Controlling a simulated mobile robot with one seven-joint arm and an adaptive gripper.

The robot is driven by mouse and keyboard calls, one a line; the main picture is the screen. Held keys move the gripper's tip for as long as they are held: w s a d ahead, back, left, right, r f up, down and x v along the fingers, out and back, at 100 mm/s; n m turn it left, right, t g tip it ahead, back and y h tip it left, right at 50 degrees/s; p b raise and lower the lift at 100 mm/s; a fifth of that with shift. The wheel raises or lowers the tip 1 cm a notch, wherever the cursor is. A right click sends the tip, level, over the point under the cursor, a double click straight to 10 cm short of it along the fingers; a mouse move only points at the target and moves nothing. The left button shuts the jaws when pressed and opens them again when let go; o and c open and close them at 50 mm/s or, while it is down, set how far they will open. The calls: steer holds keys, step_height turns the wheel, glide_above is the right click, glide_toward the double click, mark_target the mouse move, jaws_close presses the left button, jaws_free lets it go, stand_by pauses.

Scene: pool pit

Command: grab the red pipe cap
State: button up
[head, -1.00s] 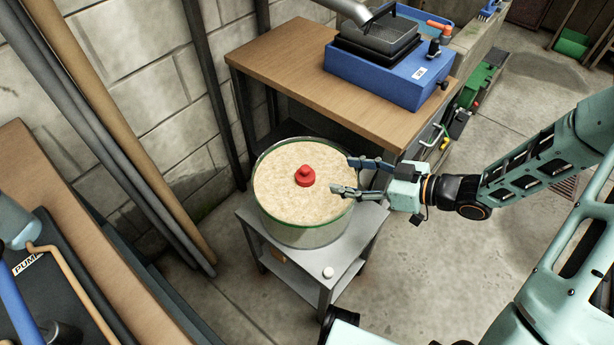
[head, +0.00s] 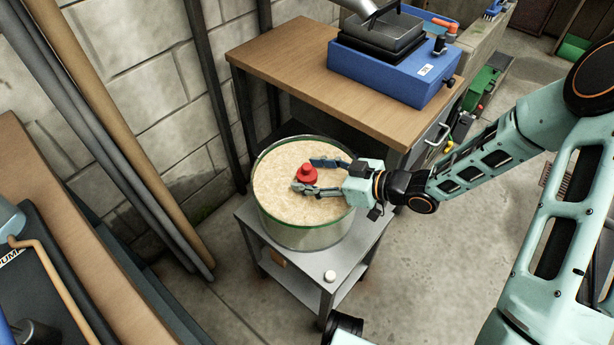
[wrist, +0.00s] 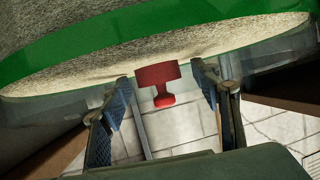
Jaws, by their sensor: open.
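The red pipe cap (head: 307,174) stands upright on the pale grainy fill (head: 285,205) of a round, green-rimmed clear tub (head: 300,237). It has a wide base and a smaller knob on top. My gripper (head: 313,176) reaches in from the right, low over the fill, with its fingers open at the cap. In the wrist view the red pipe cap (wrist: 158,82) shows between the tips of the two open fingers, with a gap on each side. My gripper (wrist: 167,88) holds nothing.
The tub stands on a grey metal stand (head: 300,282) with a small white knob (head: 330,276) at its front corner. A wooden bench (head: 290,62) behind carries a blue machine (head: 395,72). Pipes lean on the block wall at left.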

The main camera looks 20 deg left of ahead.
steer(key=shift+c, duration=0.6)
steer(key=c, duration=1.1)
steer(key=shift+r, duration=0.1)
